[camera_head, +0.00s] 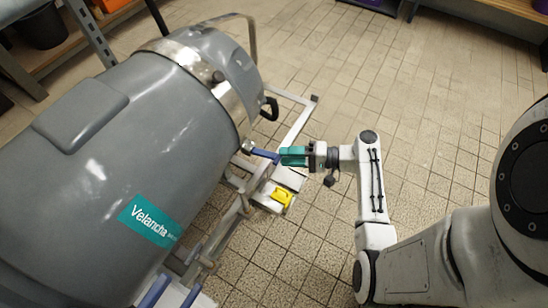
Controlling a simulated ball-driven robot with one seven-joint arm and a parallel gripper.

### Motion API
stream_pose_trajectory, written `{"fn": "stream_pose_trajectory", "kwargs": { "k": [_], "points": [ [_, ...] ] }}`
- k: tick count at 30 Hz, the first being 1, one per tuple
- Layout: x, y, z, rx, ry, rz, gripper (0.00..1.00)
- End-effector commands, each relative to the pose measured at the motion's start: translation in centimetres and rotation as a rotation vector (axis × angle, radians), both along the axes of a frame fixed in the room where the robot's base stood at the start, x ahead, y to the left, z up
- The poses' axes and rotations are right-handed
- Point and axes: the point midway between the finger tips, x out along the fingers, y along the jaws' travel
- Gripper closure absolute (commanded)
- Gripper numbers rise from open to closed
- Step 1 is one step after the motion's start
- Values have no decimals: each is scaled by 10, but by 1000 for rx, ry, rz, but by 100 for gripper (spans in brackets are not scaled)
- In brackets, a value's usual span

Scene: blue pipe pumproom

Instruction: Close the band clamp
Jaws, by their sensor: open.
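The silver band clamp (235,103) runs around the right end of the large grey vessel. A blue lever (262,153) sticks out to the right from near the band's lower end. My gripper (283,156), with teal fingers, is open at the free tip of this lever. I cannot tell whether the lever's tip lies between the fingers or just beside them, or whether they touch it. The far side of the band is hidden by the vessel.
The grey vessel (135,140) fills the left. A black handle (270,108) juts from its end. A yellow part (282,197) sits on the pale frame below my gripper. Shelving stands at upper left. The tiled floor (410,95) at upper right is clear.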

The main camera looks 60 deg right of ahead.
Motion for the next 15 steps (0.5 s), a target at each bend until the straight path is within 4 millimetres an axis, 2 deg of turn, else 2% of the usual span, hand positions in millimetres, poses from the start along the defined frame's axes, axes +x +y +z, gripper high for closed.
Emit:
{"fn": "stream_pose_trajectory", "kwargs": {
  "k": [6,15],
  "points": [
    [30,13,-7,-2,0,1,58],
    [43,20,-7,-1,0,0,58]
  ]
}}
